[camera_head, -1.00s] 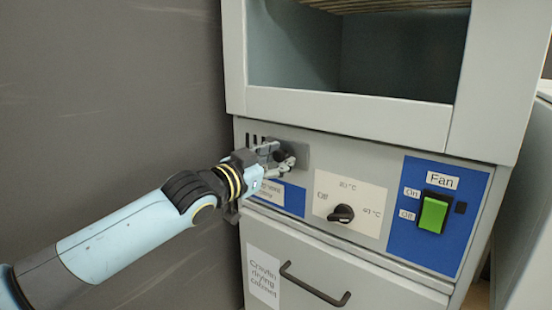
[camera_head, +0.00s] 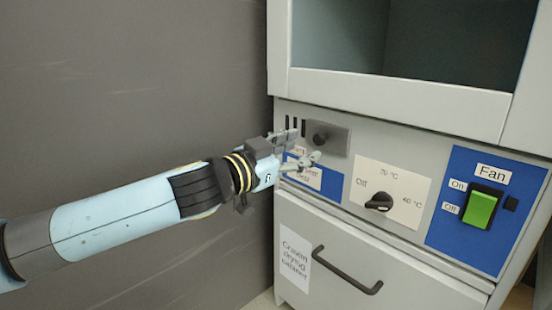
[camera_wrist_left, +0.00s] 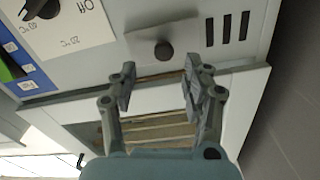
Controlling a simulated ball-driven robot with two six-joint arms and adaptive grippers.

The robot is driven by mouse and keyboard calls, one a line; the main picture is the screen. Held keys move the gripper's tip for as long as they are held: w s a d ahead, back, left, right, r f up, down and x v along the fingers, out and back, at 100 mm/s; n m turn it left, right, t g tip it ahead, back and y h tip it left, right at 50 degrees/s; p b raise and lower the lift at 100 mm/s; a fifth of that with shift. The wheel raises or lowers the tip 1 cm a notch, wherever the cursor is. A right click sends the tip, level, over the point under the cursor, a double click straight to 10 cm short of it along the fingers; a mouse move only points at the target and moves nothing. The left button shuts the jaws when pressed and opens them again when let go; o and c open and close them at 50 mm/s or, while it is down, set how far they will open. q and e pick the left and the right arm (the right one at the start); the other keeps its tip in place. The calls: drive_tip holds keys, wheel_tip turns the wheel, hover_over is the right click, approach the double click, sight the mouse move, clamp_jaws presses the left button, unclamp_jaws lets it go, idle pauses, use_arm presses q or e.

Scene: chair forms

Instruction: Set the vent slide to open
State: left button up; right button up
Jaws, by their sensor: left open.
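The vent slide is a grey plate (camera_head: 341,141) with a dark round knob (camera_head: 321,138) on the cabinet front. Dark vent slots (camera_head: 294,125) show uncovered to the left of the plate. In the left wrist view the scene is turned over: the slide knob (camera_wrist_left: 164,50) is near the top middle and the slots (camera_wrist_left: 228,30) are to its right. My left gripper (camera_head: 307,147) is open and empty, its fingers apart from the knob, just below and left of it in the head view. The wrist view shows both fingertips (camera_wrist_left: 160,76) spread, with the knob beyond the gap. My right gripper is out of view.
A blue label lies below the slide. Right of it are a temperature dial (camera_head: 379,201) and a green fan switch (camera_head: 480,209). A drawer handle (camera_head: 346,271) sticks out below. A dark wall (camera_head: 130,90) stands at left.

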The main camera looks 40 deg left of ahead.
use_arm(q)
drive_tip(key=shift+s+a, duration=0.2)
drive_tip(key=shift+s, duration=2.7)
